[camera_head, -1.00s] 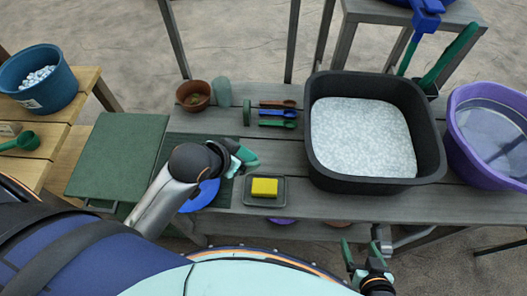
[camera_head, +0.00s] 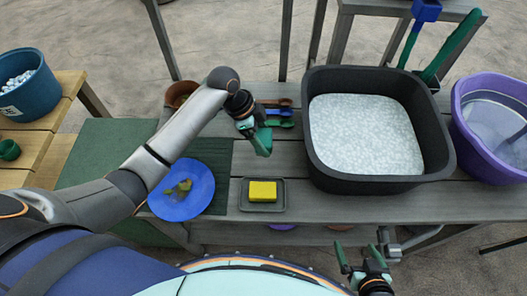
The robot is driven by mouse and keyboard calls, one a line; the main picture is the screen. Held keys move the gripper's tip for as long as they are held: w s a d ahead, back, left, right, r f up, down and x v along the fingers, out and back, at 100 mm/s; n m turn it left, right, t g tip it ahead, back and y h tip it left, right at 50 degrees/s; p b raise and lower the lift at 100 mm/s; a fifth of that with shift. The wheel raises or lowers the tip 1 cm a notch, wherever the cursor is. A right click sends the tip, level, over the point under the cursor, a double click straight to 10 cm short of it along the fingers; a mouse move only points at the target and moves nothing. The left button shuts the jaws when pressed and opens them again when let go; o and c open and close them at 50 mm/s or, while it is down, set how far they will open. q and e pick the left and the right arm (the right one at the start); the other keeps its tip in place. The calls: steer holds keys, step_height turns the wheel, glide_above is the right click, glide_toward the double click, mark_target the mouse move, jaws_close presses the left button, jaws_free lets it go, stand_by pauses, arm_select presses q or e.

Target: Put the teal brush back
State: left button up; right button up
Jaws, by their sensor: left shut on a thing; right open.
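My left gripper (camera_head: 262,143) is shut, fingers pointing down, above the bench in front of the small spoons. What it holds is small and blends with its green fingers; I take it to be the teal brush, but its outline is not clear. A blue plate (camera_head: 170,207) with olive-coloured bits on it lies below my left forearm. My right gripper (camera_head: 357,262) is open and empty at the bench's front edge, low on the right.
A yellow sponge (camera_head: 262,191) sits on a small dark tray (camera_head: 246,208). A black tub (camera_head: 437,155) of white pebbles and a purple tub (camera_head: 461,130) stand right. Spoons (camera_head: 284,102) lie behind my gripper. A brown pot (camera_head: 178,92) is partly hidden by my arm.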

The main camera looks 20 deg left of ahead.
arm_select(q)
step_height(320, 180, down, 6)
steer(key=shift+b, duration=0.3)
steer(key=o, duration=1)
steer(key=shift+c, duration=0.2)
steer(key=p+v, duration=0.1)
steer(key=v, duration=1.1)
steer(key=shift+s, duration=0.1)
